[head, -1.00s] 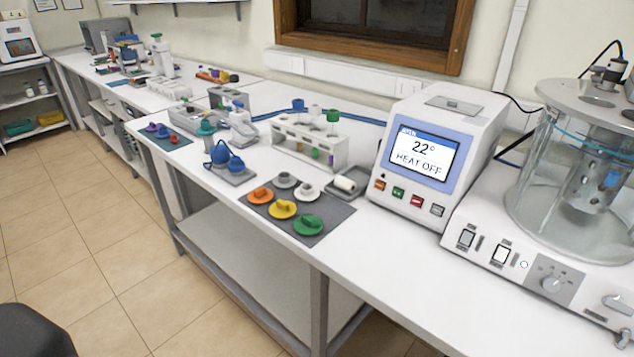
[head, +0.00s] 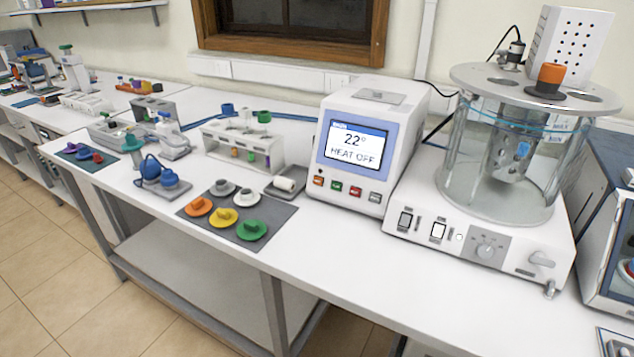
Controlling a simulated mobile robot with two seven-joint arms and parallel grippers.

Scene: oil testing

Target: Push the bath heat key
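The bath controller (head: 363,146) is a white box on the bench, with a blue-framed screen (head: 353,146) reading 22° and HEAT OFF. Below the screen is a row of small keys: an orange key (head: 318,181), a green key (head: 337,186), a red key (head: 355,191) and a grey key (head: 375,197). Their labels are too small to read. To its right stands the glass bath (head: 500,160) on a white base with switches and a knob (head: 486,250). Neither of my grippers is in view.
A grey mat (head: 281,213) with several coloured lids lies left of the controller. A white tube rack (head: 215,139) stands behind it, and a small tray (head: 271,193) holds a white roll. The bench front below the controller is clear. Another instrument (head: 612,240) stands at the far right.

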